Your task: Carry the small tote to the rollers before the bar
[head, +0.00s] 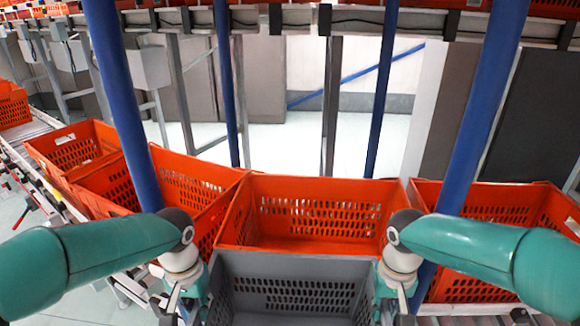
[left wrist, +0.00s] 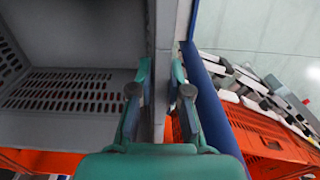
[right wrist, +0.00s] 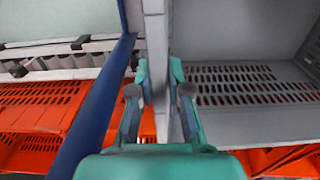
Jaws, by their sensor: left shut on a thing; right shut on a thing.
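The small tote is grey, empty as far as I see, and shows at the bottom centre of the head view (head: 293,268). My left gripper (head: 183,292) is shut on its left side wall; the left wrist view shows the fingers (left wrist: 160,88) on either side of the rim. My right gripper (head: 400,288) is shut on its right side wall, and the right wrist view shows those fingers (right wrist: 160,85) across the rim too. The tote's near part is cut off by the frame. Rollers (head: 38,128) show at the far left; the bar cannot be told surely.
An orange tote (head: 310,190) stands just beyond the grey one. Others stand to its left (head: 185,180) and right (head: 490,200). Blue posts (head: 477,100) rise near both arms. Open floor (head: 280,140) lies behind the line of totes.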

